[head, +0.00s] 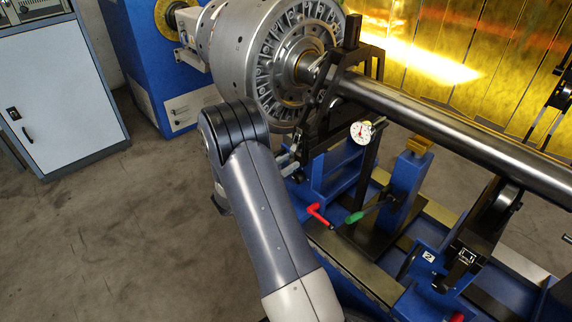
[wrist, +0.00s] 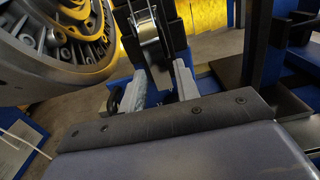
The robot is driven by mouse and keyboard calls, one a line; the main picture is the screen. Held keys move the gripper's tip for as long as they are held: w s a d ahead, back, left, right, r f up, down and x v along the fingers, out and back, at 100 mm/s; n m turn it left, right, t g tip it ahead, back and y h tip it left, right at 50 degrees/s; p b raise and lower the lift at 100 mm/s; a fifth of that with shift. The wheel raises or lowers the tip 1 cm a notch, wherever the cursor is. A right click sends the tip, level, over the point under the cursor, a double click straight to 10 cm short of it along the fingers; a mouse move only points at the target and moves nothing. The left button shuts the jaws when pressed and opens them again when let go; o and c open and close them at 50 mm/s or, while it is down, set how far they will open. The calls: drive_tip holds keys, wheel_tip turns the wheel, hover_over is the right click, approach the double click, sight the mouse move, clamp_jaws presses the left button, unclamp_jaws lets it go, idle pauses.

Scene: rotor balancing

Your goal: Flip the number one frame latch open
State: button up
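The black bearing frame (head: 322,120) nearest the large rotor stands on a blue pedestal, under the steel shaft (head: 440,125). I take it as frame one, since the other frame carries a 2. A black upright piece (head: 352,32) rises above it; I cannot tell which part is the latch or its state. In the wrist view, a black bracket with a steel roller (wrist: 148,42) shows ahead of my gripper (wrist: 161,82). My gripper's two light grey fingers are apart, with a grey part visible between them; contact is unclear. In the head view my arm hides most of the gripper.
The large finned rotor (head: 278,55) stands close to my arm. A dial gauge (head: 362,132), a red handle (head: 320,214) and a green handle (head: 355,217) stick out nearby. The frame marked 2 (head: 467,240) is at right. Floor at left is clear.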

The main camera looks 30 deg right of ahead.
clamp_jaws()
idle(0.4)
drive_tip(key=r+y+p, duration=0.1)
drive_tip(key=p, duration=0.2)
drive_tip(key=a+r+y+p, duration=0.1)
drive_tip(key=y+p, duration=0.1)
drive_tip(key=p, duration=0.2)
drive_tip(key=shift+s+a+r+g, duration=0.15)
drive_tip(key=shift+a+g, duration=0.05)
drive_tip(key=shift+g, duration=0.1)
drive_tip(key=r+y+p, duration=0.2)
drive_tip(key=y+p, duration=0.2)
drive_tip(key=p, duration=0.6)
drive_tip(key=r+g+y+p, duration=0.1)
drive_tip(key=y+p, duration=0.3)
drive_tip(key=p, duration=0.7)
drive_tip(key=r+y+p, duration=0.3)
drive_tip(key=y+p, duration=0.1)
drive_tip(key=p, duration=0.6)
drive_tip(key=shift+a+g+p, duration=0.3)
drive_tip(key=shift+a+p, duration=0.1)
drive_tip(key=shift+f+y+p, duration=0.15)
drive_tip(key=shift+y+p, duration=0.35)
drive_tip(key=shift+p, duration=0.2)
